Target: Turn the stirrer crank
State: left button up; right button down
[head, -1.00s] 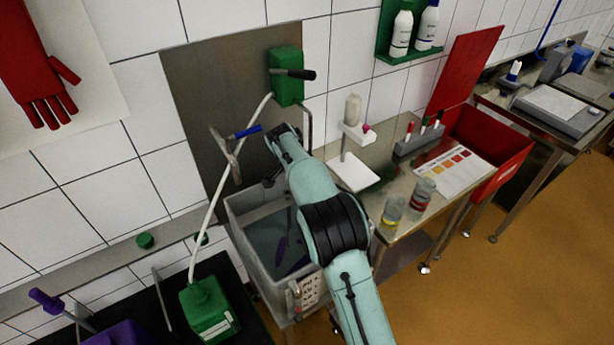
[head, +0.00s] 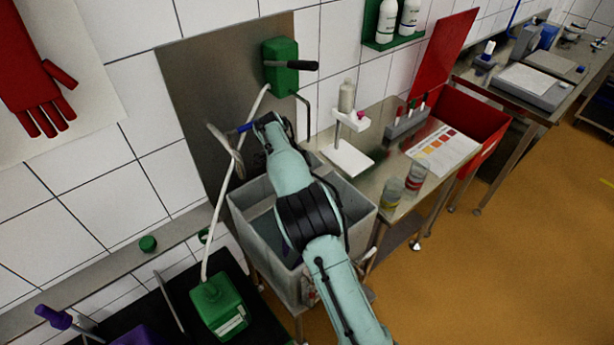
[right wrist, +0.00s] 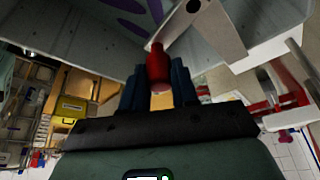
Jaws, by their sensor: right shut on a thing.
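In the right wrist view my right gripper (right wrist: 157,85) is shut on the red knob (right wrist: 158,62) of the crank. The grey crank arm (right wrist: 212,30) shows beyond the knob. A purple stirrer part (right wrist: 130,8) shows at the top edge of that view. In the head view the grey vat (head: 357,210) stands below my right arm. The arm covers part of the vat's inside and hides the crank and knob. My left gripper is not in view.
A green dispenser (head: 281,68) hangs on the wall panel. A white hose with a blue-handled end is left of my arm. A green canister (head: 216,305) stands at lower left. The steel table (head: 375,175) with jars and a red crate (head: 488,128) stands right.

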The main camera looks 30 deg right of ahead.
jog(key=shift+a+r+m, duration=0.1)
jog(key=shift+a+m, duration=0.1)
jog(key=shift+m, duration=0.3)
jog(key=c, duration=0.8)
grip_release()
jog(key=shift+c, duration=0.2)
jog(key=v, duration=1.1)
jog(key=shift+w+r, duration=0.2)
jog(key=shift+r, duration=0.2)
